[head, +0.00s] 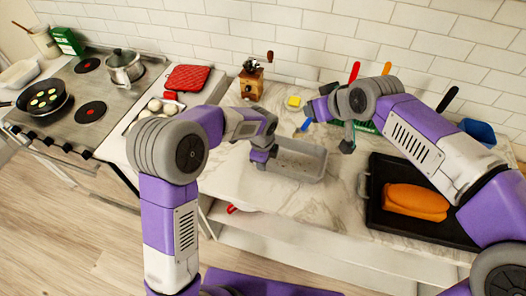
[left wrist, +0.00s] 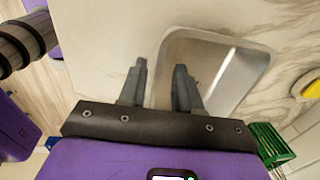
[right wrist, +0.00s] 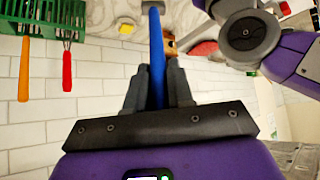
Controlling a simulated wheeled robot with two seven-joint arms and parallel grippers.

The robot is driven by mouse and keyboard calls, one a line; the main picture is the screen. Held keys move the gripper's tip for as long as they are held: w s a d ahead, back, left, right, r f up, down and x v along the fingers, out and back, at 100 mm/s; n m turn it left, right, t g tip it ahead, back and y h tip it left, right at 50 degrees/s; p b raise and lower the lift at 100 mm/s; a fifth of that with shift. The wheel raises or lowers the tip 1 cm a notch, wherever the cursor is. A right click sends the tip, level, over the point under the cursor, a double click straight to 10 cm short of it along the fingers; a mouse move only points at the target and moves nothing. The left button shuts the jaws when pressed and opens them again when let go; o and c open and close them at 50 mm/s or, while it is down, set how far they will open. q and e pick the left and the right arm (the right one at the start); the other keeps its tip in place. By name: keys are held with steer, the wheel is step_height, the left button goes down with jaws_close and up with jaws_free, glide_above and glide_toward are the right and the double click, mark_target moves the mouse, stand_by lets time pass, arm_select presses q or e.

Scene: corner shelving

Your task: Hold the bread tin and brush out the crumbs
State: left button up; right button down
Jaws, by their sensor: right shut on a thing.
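The grey bread tin (head: 312,172) stands on the marble counter, and its metal interior shows in the left wrist view (left wrist: 232,80). Some brownish marks show inside it; I cannot make out single crumbs. My left gripper (head: 262,160) is at the tin's left end. In the left wrist view its fingers (left wrist: 160,78) are apart, one over the tin's inside and one outside, with the rim between them. My right gripper (right wrist: 157,80) is shut on a blue handle (right wrist: 156,45), seemingly the brush's. This gripper (head: 309,117) is above the counter behind the tin. The bristles are not clear.
A green rack (head: 366,127) with coloured-handled utensils stands at the wall. A yellow block (head: 293,102) and a grinder (head: 251,82) are behind. Bare counter lies in front of the tin.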

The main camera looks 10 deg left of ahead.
arm_select(q)
steer(key=shift+w+f, duration=0.2)
steer(key=shift+f, duration=1.35)
jaws_close()
steer(key=shift+c, duration=0.4)
jaws_free()
steer(key=shift+c, duration=0.2)
jaws_close()
